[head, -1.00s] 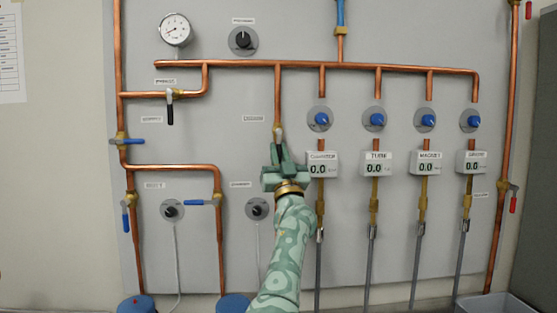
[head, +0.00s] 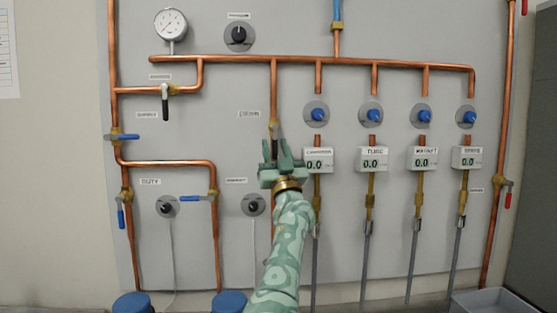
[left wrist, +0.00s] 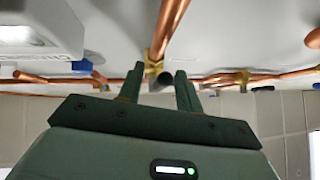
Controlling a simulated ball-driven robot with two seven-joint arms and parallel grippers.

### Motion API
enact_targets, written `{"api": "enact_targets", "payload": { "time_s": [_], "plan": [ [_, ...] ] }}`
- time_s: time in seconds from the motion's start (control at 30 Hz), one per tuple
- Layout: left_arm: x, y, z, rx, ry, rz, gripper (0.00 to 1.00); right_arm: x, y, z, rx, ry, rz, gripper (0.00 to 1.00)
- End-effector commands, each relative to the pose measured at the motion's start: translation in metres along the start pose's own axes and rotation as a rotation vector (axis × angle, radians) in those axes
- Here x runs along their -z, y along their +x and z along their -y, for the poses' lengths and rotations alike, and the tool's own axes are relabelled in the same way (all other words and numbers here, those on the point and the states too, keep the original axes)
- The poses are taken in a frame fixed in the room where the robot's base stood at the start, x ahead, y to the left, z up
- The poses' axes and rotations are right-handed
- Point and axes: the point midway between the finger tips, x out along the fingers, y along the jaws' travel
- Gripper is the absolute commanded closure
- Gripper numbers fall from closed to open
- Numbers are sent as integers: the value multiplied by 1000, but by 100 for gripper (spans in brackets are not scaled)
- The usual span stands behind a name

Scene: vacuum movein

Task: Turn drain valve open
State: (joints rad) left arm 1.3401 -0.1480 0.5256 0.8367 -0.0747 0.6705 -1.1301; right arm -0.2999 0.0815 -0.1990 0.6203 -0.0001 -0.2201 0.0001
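In the left wrist view the left gripper (left wrist: 158,88) is open around the handle's end, with gaps visible on both sides. The lower part of the handle is hidden in the head view. My right gripper is not in view.
The cooldown readout box (head: 318,159) is close to the right of my left gripper. Several blue knobs, such as this one (head: 316,114), line the panel (head: 230,140). A grey bin (head: 490,303) stands at the lower right.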

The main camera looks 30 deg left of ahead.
Motion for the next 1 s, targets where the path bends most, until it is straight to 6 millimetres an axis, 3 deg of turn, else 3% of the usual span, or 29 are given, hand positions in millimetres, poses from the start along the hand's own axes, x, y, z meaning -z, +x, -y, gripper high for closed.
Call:
{"api": "enact_targets", "payload": {
  "time_s": [0.17, 0.6, 0.8, 1.0],
  "plan": [
    [1, -24, -1, -3, 0, 2, 65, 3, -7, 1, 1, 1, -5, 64],
    [-1, -137, -1, -3, 0, 4, 65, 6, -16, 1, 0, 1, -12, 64],
    [-1, -159, -1, -2, -1, 3, 65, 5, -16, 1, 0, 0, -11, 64],
    [-1, -162, -1, -2, -1, 1, 65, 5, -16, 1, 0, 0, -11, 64]
  ]
}}
